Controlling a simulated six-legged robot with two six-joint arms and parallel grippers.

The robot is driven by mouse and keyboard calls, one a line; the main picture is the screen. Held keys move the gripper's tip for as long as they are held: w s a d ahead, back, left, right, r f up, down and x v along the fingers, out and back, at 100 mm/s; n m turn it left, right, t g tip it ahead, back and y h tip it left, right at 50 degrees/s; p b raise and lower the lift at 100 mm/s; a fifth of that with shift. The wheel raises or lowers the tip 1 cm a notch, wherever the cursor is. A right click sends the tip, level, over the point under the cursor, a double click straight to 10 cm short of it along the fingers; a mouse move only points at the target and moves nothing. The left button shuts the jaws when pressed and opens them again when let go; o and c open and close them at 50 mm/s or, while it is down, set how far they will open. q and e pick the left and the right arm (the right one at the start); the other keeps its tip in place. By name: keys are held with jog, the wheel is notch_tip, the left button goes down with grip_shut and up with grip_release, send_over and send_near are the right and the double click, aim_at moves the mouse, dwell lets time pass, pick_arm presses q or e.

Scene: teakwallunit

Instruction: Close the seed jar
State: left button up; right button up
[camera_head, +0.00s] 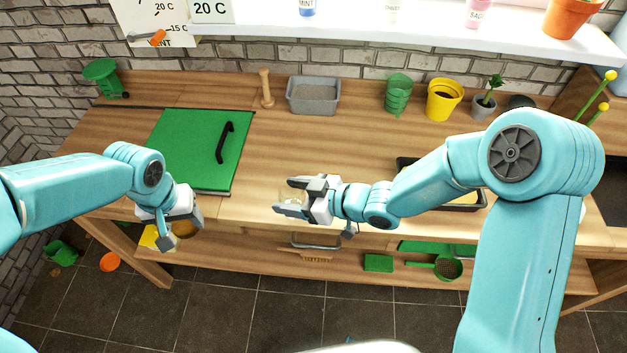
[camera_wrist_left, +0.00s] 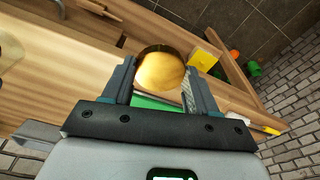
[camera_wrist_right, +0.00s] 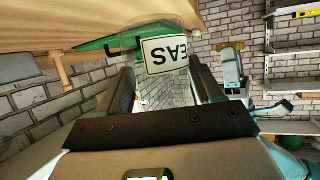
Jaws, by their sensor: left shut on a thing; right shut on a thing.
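A clear glass jar (camera_wrist_right: 184,88) with a white label reading "EAS", upside down, is between the fingers of my right gripper (camera_wrist_right: 162,85). In the head view the jar (camera_head: 291,196) is hard to make out, held by the right gripper (camera_head: 308,198) over the counter's front edge. A round brass-coloured lid (camera_wrist_left: 160,70) is between the fingers of my left gripper (camera_wrist_left: 158,85). In the head view the lid (camera_head: 185,229) shows at the left gripper (camera_head: 182,222), in front of the counter. Lid and jar are well apart. The jar's mouth and contents are not clear.
A green panel with a black handle (camera_head: 200,148) lies on the counter's left. A grey tray (camera_head: 313,96), a green pot (camera_head: 398,94) and a yellow pot (camera_head: 443,99) stand along the back. A dark tray is partly behind my right arm. The counter's middle is clear.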

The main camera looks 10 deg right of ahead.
jog(key=shift+s+a+f+n+g+y, duration=0.15)
jog(key=shift+a+n+g+y, duration=0.15)
jog(key=shift+a, duration=0.2)
jog(key=shift+s+a+f+n+g+y, duration=0.1)
jog(key=shift+s+a+n+g+y, duration=0.15)
jog(key=shift+a+n, duration=0.2)
jog(key=shift+w+r, duration=0.1)
